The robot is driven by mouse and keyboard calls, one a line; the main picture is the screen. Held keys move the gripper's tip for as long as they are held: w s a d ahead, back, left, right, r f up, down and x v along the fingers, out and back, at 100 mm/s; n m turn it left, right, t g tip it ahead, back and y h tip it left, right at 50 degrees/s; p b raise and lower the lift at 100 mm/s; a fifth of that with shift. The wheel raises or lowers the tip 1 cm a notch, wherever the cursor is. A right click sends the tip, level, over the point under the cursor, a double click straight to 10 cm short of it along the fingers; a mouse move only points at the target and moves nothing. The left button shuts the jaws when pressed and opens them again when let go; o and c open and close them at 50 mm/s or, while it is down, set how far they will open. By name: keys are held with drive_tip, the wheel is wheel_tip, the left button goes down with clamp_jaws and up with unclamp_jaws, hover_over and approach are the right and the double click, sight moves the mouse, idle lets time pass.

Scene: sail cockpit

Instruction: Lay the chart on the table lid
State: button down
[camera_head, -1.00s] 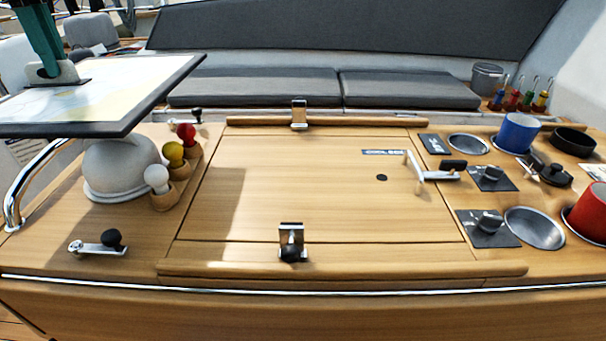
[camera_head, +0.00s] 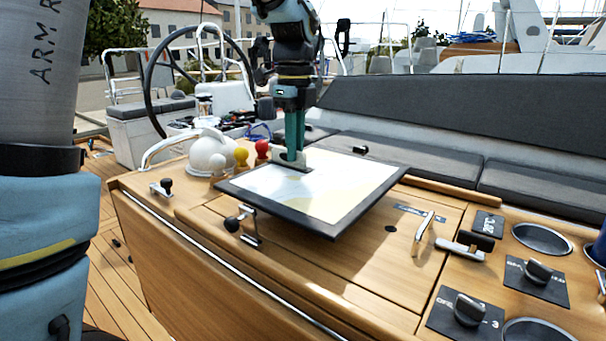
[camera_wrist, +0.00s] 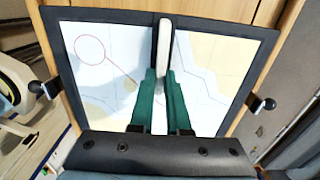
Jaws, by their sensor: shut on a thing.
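The chart (camera_head: 325,190) is a flat board with a dark frame and a pale map. My gripper (camera_head: 289,158) is shut on a light handle (camera_wrist: 165,45) on the chart. The chart is over the wooden table lid (camera_head: 390,255), covering its left and middle part. It looks roughly level and a little above the lid; the exact gap is hard to tell. In the wrist view the chart (camera_wrist: 215,65) fills most of the picture, with the green fingers on both sides of the handle. A latch (camera_head: 240,224) stands at the lid's front edge.
A white dome (camera_head: 207,152) and yellow and red knobs (camera_head: 262,149) stand just left of the chart. A metal handle (camera_head: 424,232), dark switches (camera_head: 468,308) and cup holders (camera_head: 541,238) are to the right. Grey cushions (camera_head: 400,160) lie behind.

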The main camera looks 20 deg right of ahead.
sight(295, 168)
drive_tip(key=shift+f, duration=2.55)
drive_tip(key=c, duration=0.9)
unclamp_jaws()
wheel_tip(295, 168, up, 12)
drive_tip(key=shift+r+b, duration=0.1)
drive_tip(key=shift+b, duration=0.2)
drive_tip(key=shift+w+a, duration=0.1)
